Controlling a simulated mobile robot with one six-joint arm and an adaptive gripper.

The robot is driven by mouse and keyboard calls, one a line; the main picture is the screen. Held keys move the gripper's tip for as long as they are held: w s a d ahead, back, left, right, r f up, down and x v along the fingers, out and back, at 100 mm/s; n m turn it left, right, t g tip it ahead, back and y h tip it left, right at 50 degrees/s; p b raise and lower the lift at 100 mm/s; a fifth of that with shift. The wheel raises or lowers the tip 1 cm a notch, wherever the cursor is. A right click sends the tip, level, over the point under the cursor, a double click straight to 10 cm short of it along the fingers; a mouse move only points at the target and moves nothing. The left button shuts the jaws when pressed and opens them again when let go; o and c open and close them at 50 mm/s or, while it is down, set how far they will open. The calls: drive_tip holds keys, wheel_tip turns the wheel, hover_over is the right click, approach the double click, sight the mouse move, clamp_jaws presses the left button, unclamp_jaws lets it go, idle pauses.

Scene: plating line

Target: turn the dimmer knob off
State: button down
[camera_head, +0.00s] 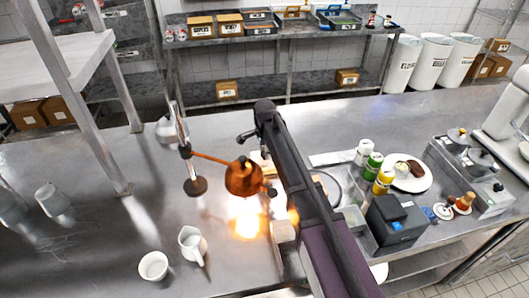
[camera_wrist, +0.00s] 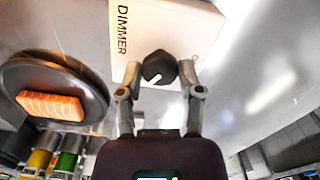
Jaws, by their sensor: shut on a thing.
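The dimmer is a white box (camera_wrist: 195,22) with the word DIMMER on its face, seen in the wrist view. Its black knob (camera_wrist: 158,68) carries a white pointer line that slants toward the lower left in that view. My gripper (camera_wrist: 160,80) is shut on the knob, with one finger at each side. In the head view my dark arm hides most of the dimmer area. A copper heat lamp (camera_head: 243,178) on a stand glows there and throws bright light onto the counter.
A pan (camera_wrist: 35,75) with a salmon piece (camera_wrist: 50,105) lies beside the dimmer. Several bottles, a plate (camera_head: 408,172) with food and a dark box (camera_head: 397,218) stand right of my arm. A white jug (camera_head: 192,244) and a cup (camera_head: 153,266) stand at the front left.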

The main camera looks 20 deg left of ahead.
drive_tip(key=shift+n, duration=0.3)
drive_tip(key=n, duration=0.5)
drive_tip(key=shift+s, duration=0.1)
drive_tip(key=n, duration=1.2)
drive_tip(key=shift+d+n, duration=0.1)
drive_tip(key=shift+n, duration=0.2)
drive_tip(key=n, duration=0.5)
drive_tip(key=shift+n, duration=0.4)
drive_tip(key=shift+c, duration=1.3)
unclamp_jaws()
drive_tip(key=shift+m, duration=0.3)
